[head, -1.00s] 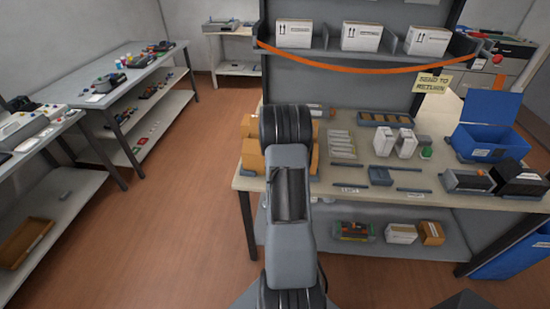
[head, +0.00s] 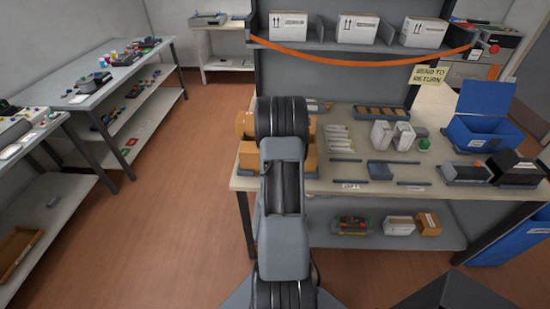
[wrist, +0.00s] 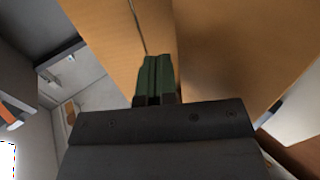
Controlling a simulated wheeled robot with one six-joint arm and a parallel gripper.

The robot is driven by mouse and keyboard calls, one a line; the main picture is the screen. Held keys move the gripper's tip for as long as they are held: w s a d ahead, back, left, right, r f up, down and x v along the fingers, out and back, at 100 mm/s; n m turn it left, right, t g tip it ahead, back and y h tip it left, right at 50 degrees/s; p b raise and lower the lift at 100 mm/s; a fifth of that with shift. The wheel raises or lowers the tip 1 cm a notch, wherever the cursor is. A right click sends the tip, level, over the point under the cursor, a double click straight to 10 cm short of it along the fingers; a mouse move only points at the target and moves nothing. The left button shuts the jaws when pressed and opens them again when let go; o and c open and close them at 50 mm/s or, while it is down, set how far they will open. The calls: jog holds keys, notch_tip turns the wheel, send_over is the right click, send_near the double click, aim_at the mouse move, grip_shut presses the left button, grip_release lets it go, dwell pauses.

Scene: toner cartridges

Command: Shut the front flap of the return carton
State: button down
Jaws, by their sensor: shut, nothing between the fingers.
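The brown return carton (head: 247,160) stands at the left end of the workbench in the head view. My arm covers its middle, and brown cardboard shows on both sides. In the wrist view, cardboard panels (wrist: 235,45) fill the upper middle and right, very close to my gripper (wrist: 155,62). The green fingers are shut together with nothing between them. Their tips lie in front of the cardboard near a dark seam between two panels. I cannot tell whether they touch it, or which panel is the front flap. The head view hides my gripper behind the arm.
On the workbench (head: 335,187), white cartons (head: 381,135), dark trays and a blue open-lidded bin (head: 484,135) stand right of the carton. A shelf with white boxes (head: 357,30) rises behind, with an orange strap across it. The floor to the left is clear.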

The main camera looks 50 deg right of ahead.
jog(key=shift+r, duration=0.1)
dwell(0.3)
jog(key=shift+r+p, duration=0.9)
jog(key=shift+r, duration=0.05)
notch_tip(320, 180, up, 13)
jog(key=p, duration=0.4)
jog(key=shift+p, duration=0.3)
jog(key=shift+r, duration=0.15)
